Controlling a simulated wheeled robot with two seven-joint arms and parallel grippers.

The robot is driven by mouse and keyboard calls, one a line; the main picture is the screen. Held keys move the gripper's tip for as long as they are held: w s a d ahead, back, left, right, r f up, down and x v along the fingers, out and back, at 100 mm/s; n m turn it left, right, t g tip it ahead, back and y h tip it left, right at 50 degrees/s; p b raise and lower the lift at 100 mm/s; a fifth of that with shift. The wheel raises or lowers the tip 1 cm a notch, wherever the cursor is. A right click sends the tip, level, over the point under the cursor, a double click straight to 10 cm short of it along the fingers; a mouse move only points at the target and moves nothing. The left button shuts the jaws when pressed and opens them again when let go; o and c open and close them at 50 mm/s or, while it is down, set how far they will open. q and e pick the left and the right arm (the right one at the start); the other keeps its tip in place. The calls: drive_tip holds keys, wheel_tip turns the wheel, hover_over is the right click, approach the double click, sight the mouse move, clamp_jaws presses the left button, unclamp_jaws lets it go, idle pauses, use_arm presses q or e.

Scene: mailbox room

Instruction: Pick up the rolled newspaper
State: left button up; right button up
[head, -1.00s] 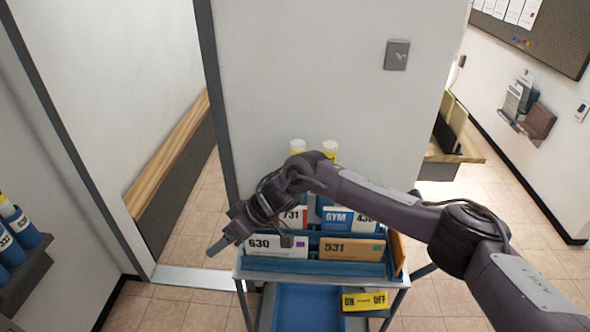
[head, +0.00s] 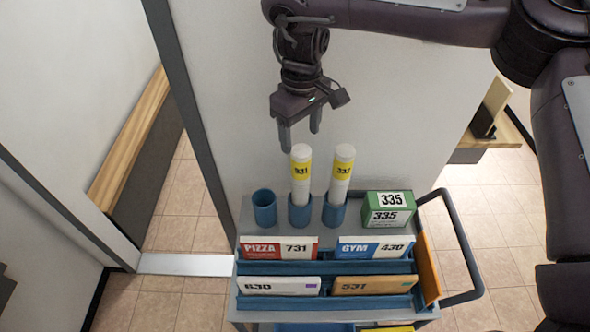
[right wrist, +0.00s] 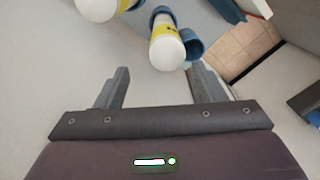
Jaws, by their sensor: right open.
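Two white rolled newspapers with yellow labels stand upright in blue cups on the cart. The left roll (head: 301,172) and the right roll (head: 342,172) stand side by side, and their labels are small and hard to read. My right gripper (head: 300,140) is open and empty, pointing down just above and behind the left roll's top. In the right wrist view, a roll (right wrist: 167,48) shows beyond the open fingers, near the right finger, and another roll (right wrist: 97,8) lies at the top edge. My left gripper is out of view.
The cart has an empty blue cup (head: 265,207) at left and a green box (head: 388,209) marked 335 at right. Blue racks in front hold several envelopes, including the PIZZA one (head: 279,248). A wall stands close behind. A cart handle (head: 462,250) juts out at right.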

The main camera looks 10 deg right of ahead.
sight(302, 150)
drive_tip(key=shift+s+f, duration=0.1)
drive_tip(key=shift+s, duration=0.2)
drive_tip(key=f, duration=0.1)
drive_tip(key=s+f, duration=0.1)
drive_tip(key=f, duration=0.1)
drive_tip(key=shift+f+p, duration=0.15)
drive_tip(key=shift+p, duration=0.15)
drive_tip(key=shift+f+p, duration=0.65)
drive_tip(key=shift+p, duration=0.05)
drive_tip(key=shift+f, duration=1.15)
drive_tip(key=c, duration=0.7)
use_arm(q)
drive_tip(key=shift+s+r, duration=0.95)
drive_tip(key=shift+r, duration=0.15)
use_arm(e)
drive_tip(key=shift+a, duration=0.1)
clamp_jaws()
